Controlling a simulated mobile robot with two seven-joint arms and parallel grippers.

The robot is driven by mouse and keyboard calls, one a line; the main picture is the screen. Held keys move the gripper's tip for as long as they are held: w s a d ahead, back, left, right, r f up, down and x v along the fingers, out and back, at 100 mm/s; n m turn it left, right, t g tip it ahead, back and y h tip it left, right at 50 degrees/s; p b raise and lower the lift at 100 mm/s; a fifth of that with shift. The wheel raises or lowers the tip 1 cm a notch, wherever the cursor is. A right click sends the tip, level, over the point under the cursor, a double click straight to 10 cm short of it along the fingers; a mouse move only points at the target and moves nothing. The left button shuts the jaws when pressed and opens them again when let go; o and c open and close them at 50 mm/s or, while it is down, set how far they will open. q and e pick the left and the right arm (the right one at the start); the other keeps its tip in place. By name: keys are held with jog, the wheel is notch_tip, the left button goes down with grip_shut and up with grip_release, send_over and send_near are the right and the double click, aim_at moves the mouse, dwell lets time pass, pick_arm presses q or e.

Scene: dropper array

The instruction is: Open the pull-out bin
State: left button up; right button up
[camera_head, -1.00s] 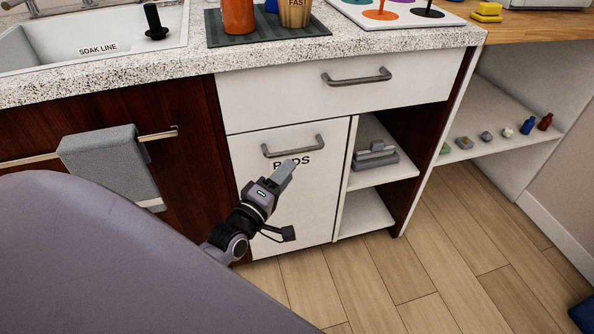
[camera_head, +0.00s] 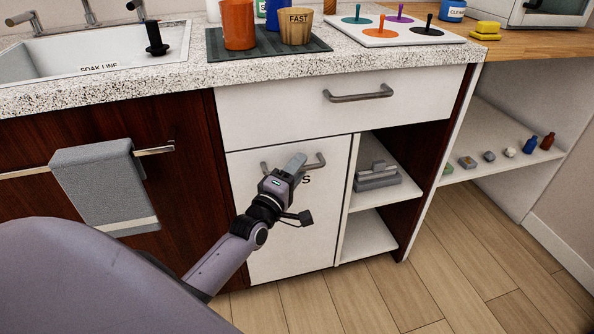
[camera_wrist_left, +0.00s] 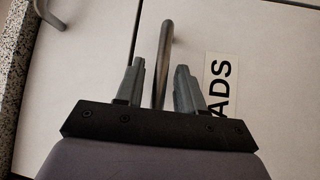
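The pull-out bin is a white front panel (camera_head: 300,240) under a drawer, shut flush with the cabinet. Its grey bar handle (camera_head: 318,161) runs across near the top, partly hidden by my left gripper (camera_head: 295,163). In the left wrist view the bin handle (camera_wrist_left: 166,50) lies between the two open fingers of the left gripper (camera_wrist_left: 161,80), with a visible gap to the fingers. The label reading "ADS" (camera_wrist_left: 221,88) is beside it on the panel. My right gripper is not in view.
A drawer with its own handle (camera_head: 358,94) is above the bin. Open shelves (camera_head: 368,235) are to its right, and a grey towel (camera_head: 105,185) hangs on a rail to its left. The wooden floor (camera_head: 400,290) in front is clear.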

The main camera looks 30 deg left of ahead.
pick_arm(q)
grip_shut()
jog(key=shift+d, duration=0.15)
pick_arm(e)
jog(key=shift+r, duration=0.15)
